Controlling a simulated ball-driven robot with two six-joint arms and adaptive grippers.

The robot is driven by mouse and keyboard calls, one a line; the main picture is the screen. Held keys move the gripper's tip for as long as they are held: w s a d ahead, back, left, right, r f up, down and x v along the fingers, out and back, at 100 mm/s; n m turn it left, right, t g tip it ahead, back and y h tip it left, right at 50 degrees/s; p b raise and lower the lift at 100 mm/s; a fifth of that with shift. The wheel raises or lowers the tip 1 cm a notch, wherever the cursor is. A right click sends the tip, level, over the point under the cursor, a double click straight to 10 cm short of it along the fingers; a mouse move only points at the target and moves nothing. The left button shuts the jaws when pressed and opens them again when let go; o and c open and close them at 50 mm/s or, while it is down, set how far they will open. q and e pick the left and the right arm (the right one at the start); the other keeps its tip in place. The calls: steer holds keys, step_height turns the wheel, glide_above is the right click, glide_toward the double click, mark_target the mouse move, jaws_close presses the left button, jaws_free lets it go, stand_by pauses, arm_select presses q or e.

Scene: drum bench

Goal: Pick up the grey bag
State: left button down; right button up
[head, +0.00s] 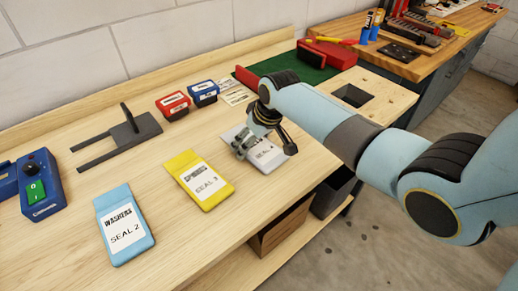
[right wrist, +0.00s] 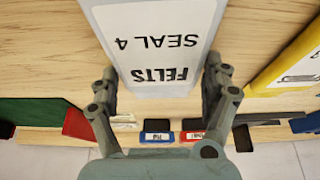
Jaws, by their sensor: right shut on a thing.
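The grey bag (head: 268,164) lies near the front edge of the bench in the head view, partly hidden by my right gripper (head: 262,141). In the right wrist view the bag (right wrist: 152,30) shows a white label reading FELTS SEAL 4, upside down. The right gripper's fingers (right wrist: 160,75) are shut on the bag's two sides near one end. I cannot tell whether the bag is off the bench top. My left gripper is not in view.
A yellow bag (head: 199,178) and a blue bag (head: 124,224) lie to the left. Red (head: 173,105) and blue (head: 203,92) boxes and a dark fork-shaped fixture (head: 122,138) stand behind. A wooden block with a square hole (head: 375,92) is at right.

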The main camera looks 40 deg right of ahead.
steer(key=shift+s+d+f, duration=0.2)
steer(key=shift+d+f, duration=0.05)
steer(key=shift+f, duration=0.05)
steer(key=shift+r, duration=0.15)
